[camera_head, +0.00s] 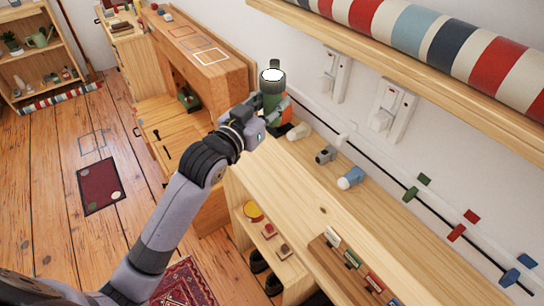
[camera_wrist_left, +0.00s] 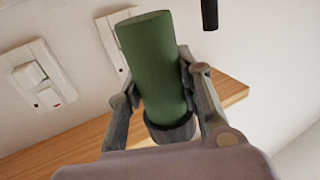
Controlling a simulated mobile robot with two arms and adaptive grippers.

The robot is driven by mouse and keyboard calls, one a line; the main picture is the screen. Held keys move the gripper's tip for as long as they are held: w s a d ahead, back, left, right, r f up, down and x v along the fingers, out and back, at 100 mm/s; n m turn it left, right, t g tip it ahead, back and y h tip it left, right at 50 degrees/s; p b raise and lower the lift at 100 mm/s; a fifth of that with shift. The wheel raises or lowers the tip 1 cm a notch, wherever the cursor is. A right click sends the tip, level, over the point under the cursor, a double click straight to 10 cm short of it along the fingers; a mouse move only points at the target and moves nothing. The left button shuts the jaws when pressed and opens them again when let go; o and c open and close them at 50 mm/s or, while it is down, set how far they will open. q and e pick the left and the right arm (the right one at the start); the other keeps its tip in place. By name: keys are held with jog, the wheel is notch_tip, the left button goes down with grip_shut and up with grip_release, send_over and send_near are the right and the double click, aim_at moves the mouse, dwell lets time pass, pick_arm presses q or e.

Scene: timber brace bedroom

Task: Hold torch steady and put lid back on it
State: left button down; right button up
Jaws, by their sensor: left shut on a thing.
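The green torch (camera_head: 272,98) is upright in the head view, with a bright white round top. My left gripper (camera_head: 268,112) is shut around its body, above the far end of the wooden shelf top. In the left wrist view the torch (camera_wrist_left: 154,65) sits between both fingers of the left gripper (camera_wrist_left: 160,95), with a dark collar at its lower end. A small dark green piece (camera_head: 275,63) shows just behind the torch's top; I cannot tell whether it is the lid or touches the torch. My right gripper is not in view.
Cream (camera_head: 298,132), grey (camera_head: 325,155) and blue (camera_head: 351,178) small objects stand along the shelf top (camera_head: 345,225). Wall switches (camera_head: 392,108) and a ledge with a striped roll (camera_head: 440,40) are close by. A black rod-like end (camera_wrist_left: 209,14) shows in the wrist view.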

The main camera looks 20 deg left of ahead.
pick_arm(q)
notch_tip(320, 180, down, 11)
jog(key=shift+f, duration=0.2)
jog(key=shift+f, duration=2.15)
jog(key=shift+f+b, duration=0.15)
jog(key=shift+b, duration=0.15)
jog(key=c, duration=1.2)
grip_release()
jog(key=shift+o, duration=0.2)
